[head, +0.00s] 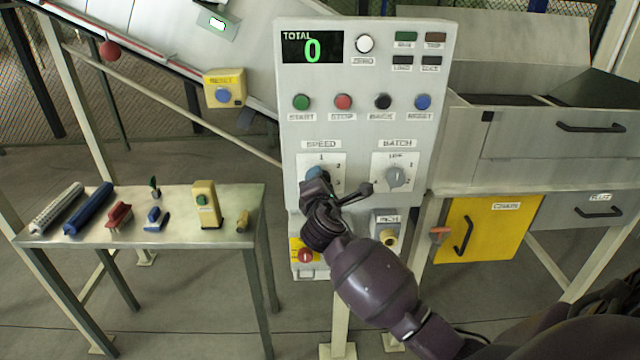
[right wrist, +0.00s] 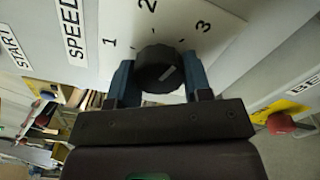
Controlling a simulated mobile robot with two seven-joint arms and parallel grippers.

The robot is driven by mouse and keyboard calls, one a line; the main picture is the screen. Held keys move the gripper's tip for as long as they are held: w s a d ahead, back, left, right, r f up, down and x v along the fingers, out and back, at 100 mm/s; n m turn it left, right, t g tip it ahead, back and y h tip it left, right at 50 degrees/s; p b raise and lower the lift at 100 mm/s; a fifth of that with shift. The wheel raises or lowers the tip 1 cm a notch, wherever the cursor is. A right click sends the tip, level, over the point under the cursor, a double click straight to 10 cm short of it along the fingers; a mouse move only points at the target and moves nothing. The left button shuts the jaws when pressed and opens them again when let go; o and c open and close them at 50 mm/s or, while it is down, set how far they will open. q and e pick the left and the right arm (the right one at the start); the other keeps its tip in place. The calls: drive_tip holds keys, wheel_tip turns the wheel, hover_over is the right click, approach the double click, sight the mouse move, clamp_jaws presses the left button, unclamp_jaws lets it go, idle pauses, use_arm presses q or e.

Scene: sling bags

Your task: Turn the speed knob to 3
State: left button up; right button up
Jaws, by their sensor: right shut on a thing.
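The black speed knob (right wrist: 158,68) sits on a white dial plate marked 1, 2 and 3, beside the SPEED label (right wrist: 72,30). The pale line on the knob slants up and right, roughly toward the 3 (right wrist: 203,26). My right gripper (right wrist: 160,82) is shut on the knob, with one blue finger on each side of it. In the head view my right gripper (head: 317,180) reaches the SPEED dial on the grey control panel (head: 360,125) and mostly hides the knob. My left gripper is not in view.
The BATCH dial (head: 396,178) is close on the right of my gripper. A red knob on a yellow plate (head: 305,256) sits below it. Coloured buttons line the panel above.

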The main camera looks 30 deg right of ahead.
drive_tip(key=shift+m, duration=1.5)
drive_tip(key=o, duration=0.9)
drive_tip(key=b+v, duration=0.1)
drive_tip(key=v, duration=1)
drive_tip(key=shift+d, duration=0.1)
